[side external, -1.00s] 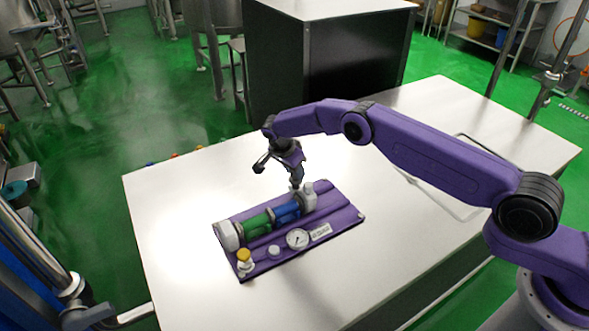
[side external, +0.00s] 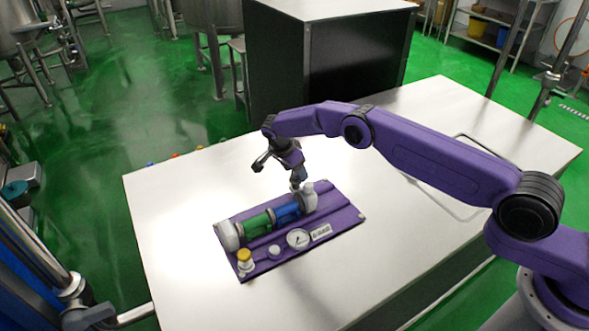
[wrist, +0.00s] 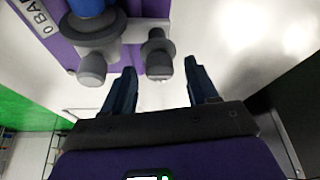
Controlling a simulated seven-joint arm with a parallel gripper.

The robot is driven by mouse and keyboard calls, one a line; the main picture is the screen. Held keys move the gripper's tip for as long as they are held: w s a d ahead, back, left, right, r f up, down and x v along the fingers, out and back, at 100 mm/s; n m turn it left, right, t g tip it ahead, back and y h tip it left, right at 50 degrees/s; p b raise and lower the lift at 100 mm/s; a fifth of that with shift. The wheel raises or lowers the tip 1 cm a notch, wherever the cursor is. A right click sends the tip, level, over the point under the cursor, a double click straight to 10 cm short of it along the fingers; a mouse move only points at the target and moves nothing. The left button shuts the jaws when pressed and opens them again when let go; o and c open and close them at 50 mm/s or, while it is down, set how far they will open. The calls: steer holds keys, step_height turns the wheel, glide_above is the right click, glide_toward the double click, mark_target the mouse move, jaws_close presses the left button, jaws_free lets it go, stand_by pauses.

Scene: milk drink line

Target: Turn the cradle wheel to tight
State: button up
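The cradle (side external: 273,214) lies on a purple base plate (side external: 345,217) and holds a green and a blue cylinder in line between pale end blocks. In the wrist view, a dark grey stepped knob (wrist: 158,58) stands at the plate's edge, between and just beyond my fingertips. A larger grey knob (wrist: 92,62) is to its left, in line with the blue part. I cannot tell for sure which is the cradle wheel. My gripper (wrist: 160,68) is open and empty, with no visible contact. In the side view it is just above the cradle's far right end (side external: 308,201).
The plate also carries a round dial gauge (side external: 298,238), a white button (side external: 274,252) and a yellow-topped knob (side external: 244,257). The white table (side external: 190,270) is clear around the plate. A dark cabinet (side external: 330,60) stands behind the table.

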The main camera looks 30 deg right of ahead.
steer(key=shift+r, duration=0.1)
steer(key=v, duration=1.7)
steer(key=shift+a, duration=0.15)
steer(key=shift+s+r, duration=0.1)
